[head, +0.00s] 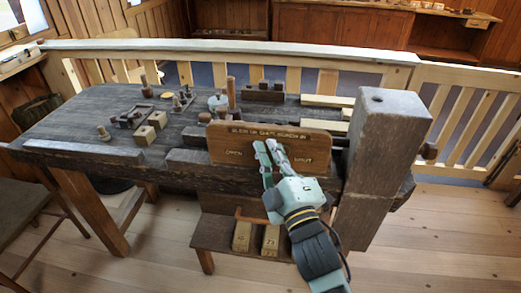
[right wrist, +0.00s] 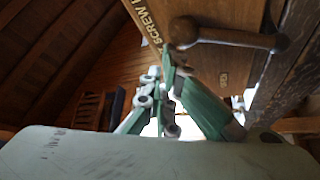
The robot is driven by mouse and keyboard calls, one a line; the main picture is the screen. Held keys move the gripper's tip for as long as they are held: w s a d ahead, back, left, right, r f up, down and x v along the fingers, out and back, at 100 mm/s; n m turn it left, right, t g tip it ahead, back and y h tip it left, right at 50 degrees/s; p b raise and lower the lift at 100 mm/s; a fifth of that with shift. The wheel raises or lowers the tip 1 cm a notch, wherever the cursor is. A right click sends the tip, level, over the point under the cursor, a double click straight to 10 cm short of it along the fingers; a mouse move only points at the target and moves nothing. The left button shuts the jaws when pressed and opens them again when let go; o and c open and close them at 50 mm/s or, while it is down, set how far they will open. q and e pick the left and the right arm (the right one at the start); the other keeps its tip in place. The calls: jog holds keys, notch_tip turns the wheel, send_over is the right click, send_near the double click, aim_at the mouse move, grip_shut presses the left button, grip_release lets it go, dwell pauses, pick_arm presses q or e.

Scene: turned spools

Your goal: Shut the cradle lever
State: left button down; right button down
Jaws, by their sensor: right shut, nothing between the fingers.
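An upright wooden board (head: 222,142) at the bench's front edge carries lettering, with OPEN at its left and SHUT at its right. My right gripper (head: 266,150) is in front of the board between the two words, shut and empty. In the right wrist view a dark wooden lever (right wrist: 232,37) with a round knob lies across the board face. The shut fingertips (right wrist: 170,62) appear close to the knob; I cannot tell whether they touch. In the head view my gripper hides the middle of the board, and I cannot make out the lever there. My left gripper is not in view.
The dark workbench (head: 70,118) holds small wooden blocks, pegs and spools left of and behind the board. A thick wooden post (head: 385,140) stands close to the board's right. A low shelf (head: 212,236) with two light blocks is below. A pale railing (head: 200,45) runs behind.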

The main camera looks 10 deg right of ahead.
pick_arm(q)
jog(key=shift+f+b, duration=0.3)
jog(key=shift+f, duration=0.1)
pick_arm(e)
jog(key=shift+s+d+f+m+t+h, duration=0.15)
jog(key=shift+d+m, duration=0.2)
jog(key=shift+m, duration=0.05)
jog(key=shift+s+d+f+m+t+h, duration=0.1)
jog(key=shift+d+m+t+h, duration=0.05)
jog(key=shift+d+m, duration=0.25)
